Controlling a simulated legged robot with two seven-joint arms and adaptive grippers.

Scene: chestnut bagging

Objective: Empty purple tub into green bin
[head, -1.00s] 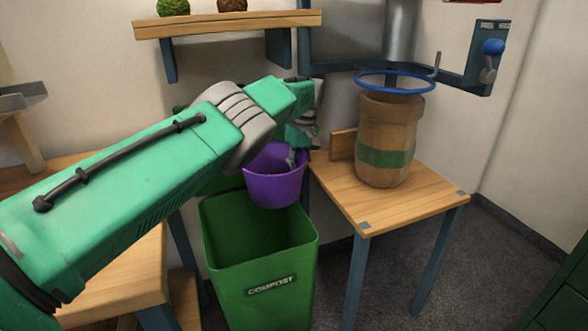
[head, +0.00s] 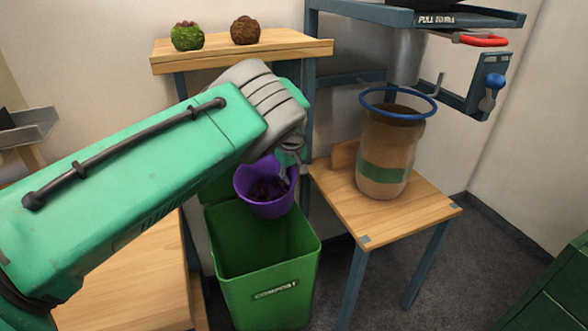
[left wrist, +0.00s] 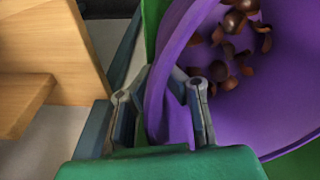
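The purple tub (head: 266,210) hangs over the back of the green compost bin's opening in the head view, tilted so its mouth faces me. Dark brown pieces lie inside it. In the left wrist view the tub (left wrist: 265,125) fills the right side, with several brown nuts and shell bits against its inner wall. My left gripper (head: 289,168) is shut on the tub's rim, with one finger on each side of the wall (left wrist: 170,90). The green bin (head: 262,268) stands open on the floor, its visible inside empty. My right gripper is not in view.
A wooden table (head: 390,215) right of the bin holds a brown sack (head: 388,150) under a blue ring (head: 398,103). A shelf (head: 240,50) behind bears a green burr (head: 187,36) and a brown one (head: 245,30). Another wooden surface (head: 130,270) lies left of the bin.

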